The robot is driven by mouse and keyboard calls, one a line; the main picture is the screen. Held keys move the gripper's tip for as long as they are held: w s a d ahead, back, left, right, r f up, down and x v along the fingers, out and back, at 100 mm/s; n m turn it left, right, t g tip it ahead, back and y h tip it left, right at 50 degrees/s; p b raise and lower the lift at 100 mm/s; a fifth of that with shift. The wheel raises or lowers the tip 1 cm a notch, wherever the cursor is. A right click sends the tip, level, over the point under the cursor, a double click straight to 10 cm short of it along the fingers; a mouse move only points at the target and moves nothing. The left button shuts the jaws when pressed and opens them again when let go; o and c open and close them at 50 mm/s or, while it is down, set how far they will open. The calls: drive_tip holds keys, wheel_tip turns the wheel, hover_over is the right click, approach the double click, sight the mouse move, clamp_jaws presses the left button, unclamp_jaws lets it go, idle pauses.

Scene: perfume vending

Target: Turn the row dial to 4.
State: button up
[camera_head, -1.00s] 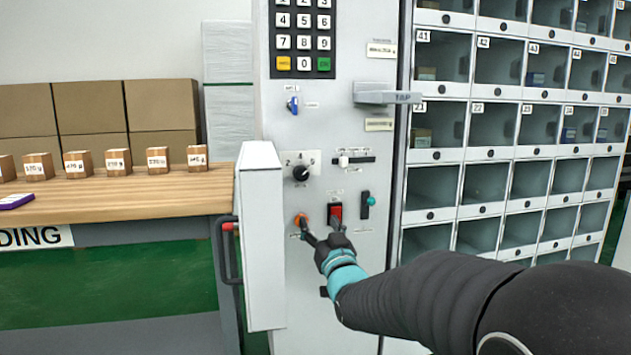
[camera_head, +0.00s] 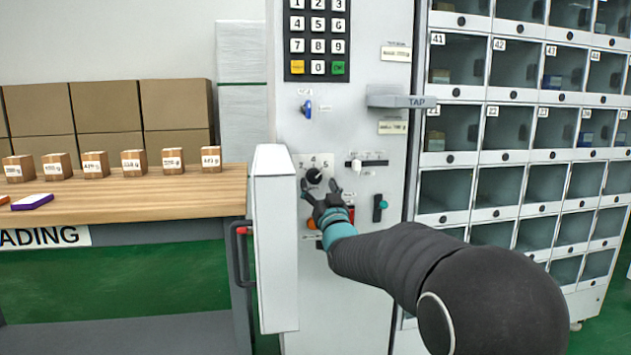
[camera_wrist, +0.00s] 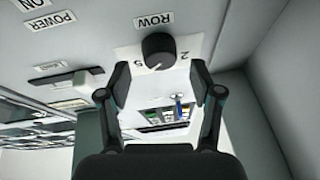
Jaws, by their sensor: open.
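The row dial (camera_head: 314,175) is a round black knob on a pale plate with numbers, on the grey machine panel. A 4 shows above it in the head view; its pointer is too small to read. In the wrist view the dial (camera_wrist: 158,48) appears upside down under a ROW label, with 5 and 2 at its sides. My gripper (camera_head: 318,186) is open just in front of and slightly below the dial. In the wrist view its fingertips (camera_wrist: 160,78) are spread to either side, with the dial ahead between them and apparently not gripped.
An open white door (camera_head: 274,240) juts out left of the panel. An orange button (camera_head: 312,224), a slider (camera_head: 356,166) and a teal-tipped lever (camera_head: 380,207) are nearby. A blue key-like knob (camera_head: 306,109) and a TAP bar (camera_head: 394,100) are higher up.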

drive_tip(key=shift+x, duration=1)
drive_tip(key=shift+a, duration=0.1)
drive_tip(key=c, duration=1.1)
drive_tip(key=shift+c, duration=0.2)
